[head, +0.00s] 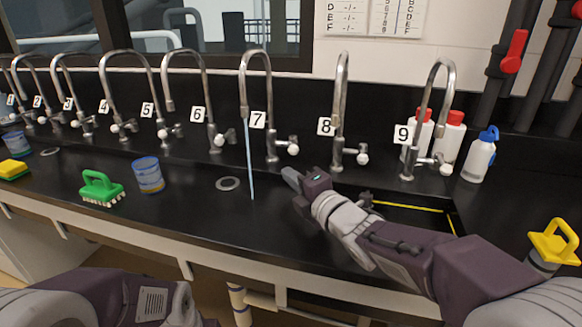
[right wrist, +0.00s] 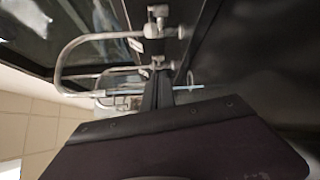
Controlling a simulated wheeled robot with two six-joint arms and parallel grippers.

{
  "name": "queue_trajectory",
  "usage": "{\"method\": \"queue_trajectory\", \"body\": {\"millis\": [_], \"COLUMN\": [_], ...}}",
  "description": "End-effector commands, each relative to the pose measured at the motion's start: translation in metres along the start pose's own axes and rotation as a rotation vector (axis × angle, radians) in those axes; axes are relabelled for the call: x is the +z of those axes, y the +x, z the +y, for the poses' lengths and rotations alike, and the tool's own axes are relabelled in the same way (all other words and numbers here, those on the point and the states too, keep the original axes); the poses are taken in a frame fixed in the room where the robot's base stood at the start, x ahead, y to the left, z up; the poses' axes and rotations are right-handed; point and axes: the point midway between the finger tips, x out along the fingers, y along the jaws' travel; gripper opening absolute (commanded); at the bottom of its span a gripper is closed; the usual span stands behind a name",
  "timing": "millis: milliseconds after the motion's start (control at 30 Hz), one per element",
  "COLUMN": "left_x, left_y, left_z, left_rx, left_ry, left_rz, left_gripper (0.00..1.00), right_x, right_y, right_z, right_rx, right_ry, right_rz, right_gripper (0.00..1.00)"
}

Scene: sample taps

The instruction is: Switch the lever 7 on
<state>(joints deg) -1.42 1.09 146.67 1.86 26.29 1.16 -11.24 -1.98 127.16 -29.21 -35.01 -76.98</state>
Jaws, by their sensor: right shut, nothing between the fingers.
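Tap 7 (head: 258,75) is a tall curved metal tap with a label 7 (head: 258,119) on its stem. A thin blue stream of water (head: 249,165) runs from its spout down to the black counter. Its lever 7 (head: 287,149) has a pale round knob and points to the right. My right gripper (head: 291,176) is shut and empty, just in front of and below the lever, with a gap between them in the picture. In the right wrist view its dark fingers (right wrist: 158,92) show, with taps beyond them. My left arm shows at the lower left; its gripper is out of view.
Tap 6 (head: 187,80) and tap 8 (head: 340,105) flank tap 7. A drain (head: 228,184), a blue cup (head: 148,175) and a green brush (head: 101,188) are to the left. Bottles (head: 480,157) and a yellow-handled item (head: 553,243) are right. An open sink edge (head: 458,218) lies below tap 9.

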Motion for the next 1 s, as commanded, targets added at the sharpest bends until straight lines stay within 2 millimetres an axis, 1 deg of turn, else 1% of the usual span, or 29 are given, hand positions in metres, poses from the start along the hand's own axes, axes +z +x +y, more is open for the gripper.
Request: {"method": "queue_trajectory", "body": {"millis": [267, 367, 467, 800, 833, 900, 1000], "left_x": [0.000, 0.000, 0.000, 0.000, 0.000, -0.001, -0.001], "left_y": [-0.002, -0.001, 0.001, 0.001, 0.000, -0.005, -0.007], "left_z": [0.000, 0.000, 0.000, 0.000, 0.000, 0.000, 0.000], "left_rx": [0.000, 0.000, 0.000, 0.000, 0.000, 0.000, 0.000], "left_ry": [0.000, 0.000, 0.000, 0.000, 0.000, 0.000, 0.000], "left_rz": [0.000, 0.000, 0.000, 0.000, 0.000, 0.000, 0.000], "left_gripper": [0.36, 0.36, 0.36, 0.36, 0.36, 0.36, 0.36], "right_x": [0.001, 0.001, 0.001, 0.001, 0.005, 0.020, 0.031], "right_y": [0.001, 0.009, 0.026, 0.100, 0.103, 0.095, 0.091], "right_z": [0.002, 0.001, 0.000, 0.001, 0.002, 0.003, 0.003], "right_rx": [0.000, 0.000, -0.002, -0.002, -0.001, -0.002, -0.001], "right_ry": [0.001, 0.001, 0.001, 0.002, 0.001, 0.001, 0.001], "right_rz": [-0.001, -0.001, -0.001, -0.002, -0.005, -0.009, -0.007], "right_gripper": [0.00, 0.00, 0.00, 0.00, 0.00, 0.00, 0.00]}}
